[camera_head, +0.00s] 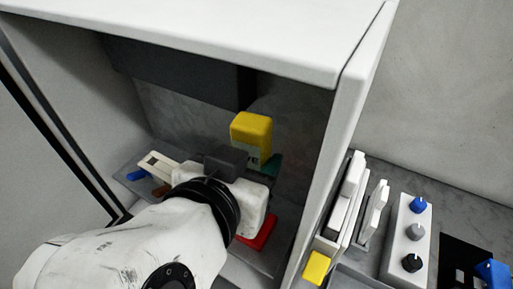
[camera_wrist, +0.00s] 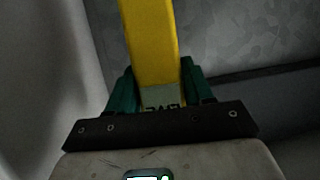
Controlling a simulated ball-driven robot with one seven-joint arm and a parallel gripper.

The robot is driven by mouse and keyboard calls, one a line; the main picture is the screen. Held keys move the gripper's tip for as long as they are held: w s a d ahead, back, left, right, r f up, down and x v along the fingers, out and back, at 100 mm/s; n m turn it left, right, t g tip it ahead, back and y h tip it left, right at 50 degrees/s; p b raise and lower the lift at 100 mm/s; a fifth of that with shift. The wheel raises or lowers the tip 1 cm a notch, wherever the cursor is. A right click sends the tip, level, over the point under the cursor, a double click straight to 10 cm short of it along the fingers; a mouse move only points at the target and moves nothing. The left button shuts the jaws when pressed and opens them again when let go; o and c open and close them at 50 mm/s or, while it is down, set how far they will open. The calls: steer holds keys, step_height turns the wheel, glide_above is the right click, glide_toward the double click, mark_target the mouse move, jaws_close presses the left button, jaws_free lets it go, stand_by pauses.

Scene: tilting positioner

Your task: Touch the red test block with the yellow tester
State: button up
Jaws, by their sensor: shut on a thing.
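The yellow tester (camera_head: 251,129) stands up from my gripper (camera_head: 260,161) inside the white cabinet. In the wrist view the tester (camera_wrist: 150,42) sits between the two green fingers of my gripper (camera_wrist: 160,82), which are shut on it. A grey label with dark letters shows near its held end. A red block (camera_head: 262,232) lies on the grey cabinet floor, below and in front of the tester in the head view. My wrist hides part of the red block. The tester and the red block are apart. The red block is not seen in the wrist view.
The white cabinet (camera_head: 230,40) has a top and side walls close around my arm. A dark box (camera_head: 180,72) hangs under its top. Blue (camera_head: 137,175) and brown (camera_head: 161,190) pieces lie at left. A knob panel (camera_head: 408,235) stands outside, right.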

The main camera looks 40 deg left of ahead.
steer(key=shift+f+b, duration=2.3)
steer(key=shift+f, duration=0.55)
steer(key=shift+f+b, duration=0.3)
steer(key=shift+f, duration=0.35)
steer(key=shift+r, duration=0.1)
step_height(320, 180, up, 7)
steer(key=p, duration=0.6)
stand_by(0.7)
